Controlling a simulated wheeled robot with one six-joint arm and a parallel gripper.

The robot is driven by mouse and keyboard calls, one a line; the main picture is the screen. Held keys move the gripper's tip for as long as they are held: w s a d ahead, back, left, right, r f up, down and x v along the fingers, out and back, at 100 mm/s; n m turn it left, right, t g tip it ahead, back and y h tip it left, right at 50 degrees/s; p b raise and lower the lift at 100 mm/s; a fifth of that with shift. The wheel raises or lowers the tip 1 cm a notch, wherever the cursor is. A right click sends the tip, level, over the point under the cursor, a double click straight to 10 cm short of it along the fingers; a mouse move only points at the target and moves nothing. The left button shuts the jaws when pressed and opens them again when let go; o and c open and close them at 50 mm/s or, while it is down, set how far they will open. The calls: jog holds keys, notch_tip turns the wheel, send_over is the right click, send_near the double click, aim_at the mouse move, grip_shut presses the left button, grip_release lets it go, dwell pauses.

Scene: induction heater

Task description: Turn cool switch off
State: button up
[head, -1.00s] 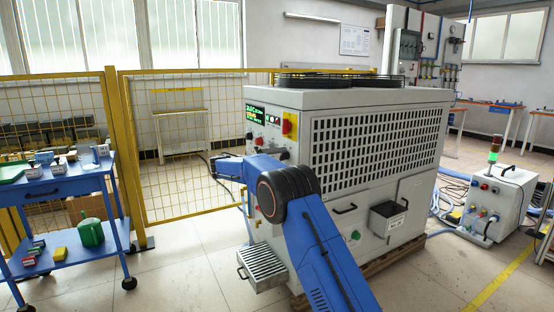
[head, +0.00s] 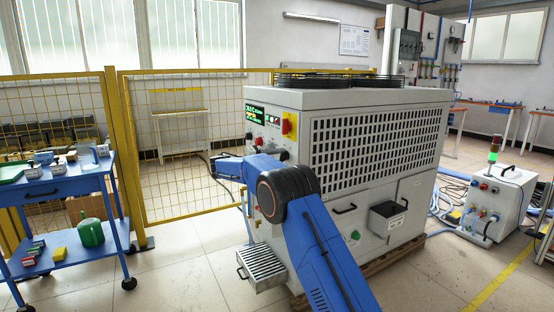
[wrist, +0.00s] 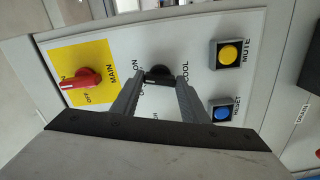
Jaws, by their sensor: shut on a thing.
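The cool switch (wrist: 157,75) is a small black rotary knob on a white panel in the wrist view, with "COOL" printed beside it and part of "ON" visible. My gripper (wrist: 158,82) has its two grey fingers at either side of this knob and is shut on it. The fingers hide part of the lettering around the knob. In the head view, my blue arm reaches to the left face of the large white machine (head: 375,140). My gripper's fingers and the cool switch are hidden there by the arm.
A red main switch (wrist: 87,76) on a yellow plate sits left of the knob. A yellow mute button (wrist: 229,54) and a blue reset button (wrist: 221,113) sit to its right. A blue cart (head: 60,190) and yellow mesh fence (head: 185,150) stand left of the machine.

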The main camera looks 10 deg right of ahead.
jog(key=n, duration=0.4)
jog(key=shift+n, duration=0.4)
dwell(0.4)
jog(key=o, duration=1.1)
jog(key=shift+c, duration=0.2)
jog(key=shift+a, duration=0.15)
jog(key=v, duration=1.7)
jog(key=shift+a, duration=0.1)
